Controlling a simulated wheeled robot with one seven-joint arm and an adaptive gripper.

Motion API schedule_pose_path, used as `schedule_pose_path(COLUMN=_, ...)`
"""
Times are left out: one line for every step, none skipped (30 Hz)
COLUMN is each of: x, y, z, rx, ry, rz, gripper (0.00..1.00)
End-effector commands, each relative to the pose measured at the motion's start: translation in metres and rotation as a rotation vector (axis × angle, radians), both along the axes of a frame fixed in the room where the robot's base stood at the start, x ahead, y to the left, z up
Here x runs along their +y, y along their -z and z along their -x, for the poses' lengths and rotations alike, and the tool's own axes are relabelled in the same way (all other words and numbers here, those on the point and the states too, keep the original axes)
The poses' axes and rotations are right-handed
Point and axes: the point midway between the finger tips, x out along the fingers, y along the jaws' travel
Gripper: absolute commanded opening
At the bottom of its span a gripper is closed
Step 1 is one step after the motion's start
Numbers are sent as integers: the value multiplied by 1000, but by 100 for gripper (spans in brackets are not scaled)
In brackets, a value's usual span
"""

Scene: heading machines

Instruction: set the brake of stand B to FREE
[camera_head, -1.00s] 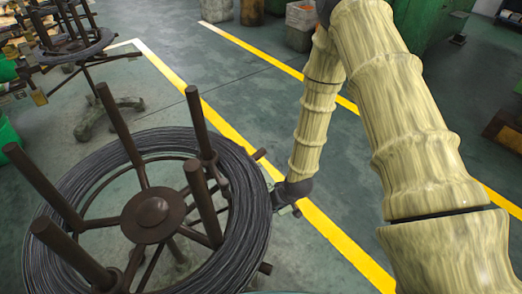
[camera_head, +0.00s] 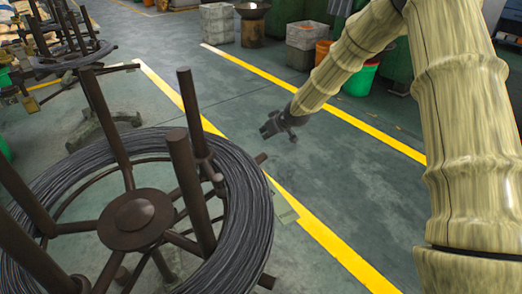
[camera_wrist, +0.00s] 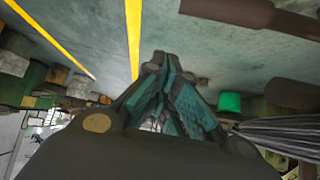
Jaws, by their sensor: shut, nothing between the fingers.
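A brown stand (camera_head: 138,215) with upright posts carries a coil of dark wire (camera_head: 254,215) at the lower left of the head view. Part of the coil shows at the right of the wrist view (camera_wrist: 285,130). I cannot read a letter on the stand or make out a brake setting. A small flat greenish piece (camera_head: 285,208) lies in view just right of the coil; I cannot tell if it belongs to the brake. My gripper (camera_head: 266,131) is shut and empty, above and right of the coil, apart from it. Its fingers meet in the wrist view (camera_wrist: 158,60).
A second stand with a coil (camera_head: 75,58) is at the far upper left. Yellow floor lines (camera_head: 330,240) run past the near stand. Grey crates (camera_head: 217,22), an orange bucket (camera_head: 322,52) and a green bucket (camera_head: 358,78) stand at the back. The floor between is clear.

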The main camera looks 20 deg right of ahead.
Motion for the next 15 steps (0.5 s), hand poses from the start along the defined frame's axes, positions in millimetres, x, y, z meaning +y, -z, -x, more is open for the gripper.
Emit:
schedule_pose_path(x=0, y=-1, z=0, rx=0, ry=0, rz=0, gripper=0)
schedule_pose_path(x=0, y=-1, z=0, rx=0, ry=0, rz=0, gripper=0)
schedule_pose_path(x=0, y=-1, z=0, rx=0, ry=0, rz=0, gripper=0)
schedule_pose_path(x=0, y=-1, z=0, rx=0, ry=0, rz=0, gripper=0)
schedule_pose_path(x=0, y=0, z=0, rx=0, ry=0, rz=0, gripper=0)
schedule_pose_path(x=0, y=0, z=0, rx=0, ry=1, rz=-1, gripper=0)
schedule_pose_path(x=0, y=0, z=0, rx=0, ry=1, rz=-1, gripper=0)
schedule_pose_path(x=0, y=0, z=0, rx=1, ry=1, rz=0, gripper=0)
schedule_pose_path(x=0, y=1, z=0, rx=1, ry=1, rz=0, gripper=0)
schedule_pose_path(x=1, y=1, z=0, rx=1, ry=1, rz=0, gripper=0)
schedule_pose_path(x=1, y=2, z=-1, rx=1, ry=1, rz=0, gripper=0)
schedule_pose_path(x=1, y=3, z=-2, rx=1, ry=1, rz=0, gripper=0)
schedule_pose_path(x=1, y=5, z=-3, rx=1, ry=0, rz=-1, gripper=0)
schedule_pose_path(x=2, y=6, z=-4, rx=1, ry=0, rz=-1, gripper=0)
schedule_pose_path(x=2, y=9, z=-6, rx=2, ry=0, rz=-1, gripper=0)
